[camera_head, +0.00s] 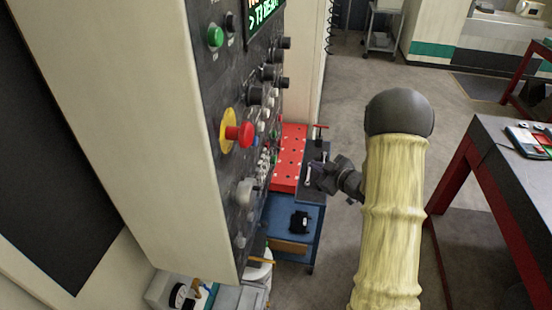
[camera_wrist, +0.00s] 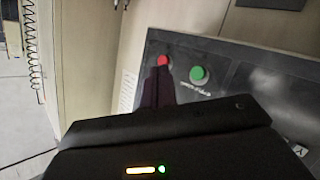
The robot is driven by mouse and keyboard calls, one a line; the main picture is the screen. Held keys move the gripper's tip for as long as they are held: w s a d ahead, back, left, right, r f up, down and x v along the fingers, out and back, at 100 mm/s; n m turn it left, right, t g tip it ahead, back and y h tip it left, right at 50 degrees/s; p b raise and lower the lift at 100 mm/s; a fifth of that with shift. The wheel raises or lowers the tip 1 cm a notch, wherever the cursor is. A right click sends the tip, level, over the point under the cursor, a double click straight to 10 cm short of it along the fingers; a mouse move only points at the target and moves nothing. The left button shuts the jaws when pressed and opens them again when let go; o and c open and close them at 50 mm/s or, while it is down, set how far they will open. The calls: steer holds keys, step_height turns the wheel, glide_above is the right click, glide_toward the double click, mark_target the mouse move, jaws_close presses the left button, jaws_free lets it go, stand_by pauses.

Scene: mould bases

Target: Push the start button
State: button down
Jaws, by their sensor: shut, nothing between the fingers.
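A control panel (camera_head: 222,90) fills the left of the head view. A round green button (camera_head: 215,36) sits near its top, beside a black button (camera_head: 230,22). The wrist view shows a green button (camera_wrist: 200,74) with a small label and a red button (camera_wrist: 163,61) to its left. I cannot tell whether this is the same green button as in the head view. My gripper (camera_head: 313,174) is shut and empty, to the right of the panel and apart from it. In the wrist view its dark fingers (camera_wrist: 158,84) appear just below the red button and left of the green one.
A red emergency stop (camera_head: 240,134) on a yellow ring sticks out from the panel, with several black knobs (camera_head: 268,73) nearby. A red box (camera_head: 288,158) and a blue cart (camera_head: 302,232) stand behind my gripper. A dark table (camera_head: 510,175) stands at the right. Floor between is open.

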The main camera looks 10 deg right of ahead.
mark_target(274, 160)
steer(key=w+a, duration=0.2)
steer(key=a, duration=0.6)
steer(key=shift+w+a, duration=0.15)
steer(key=shift+w, duration=0.25)
steer(key=shift+a+b, duration=0.1)
steer(key=shift+b, duration=0.25)
stand_by(1.6)
steer(key=shift+a, duration=0.3)
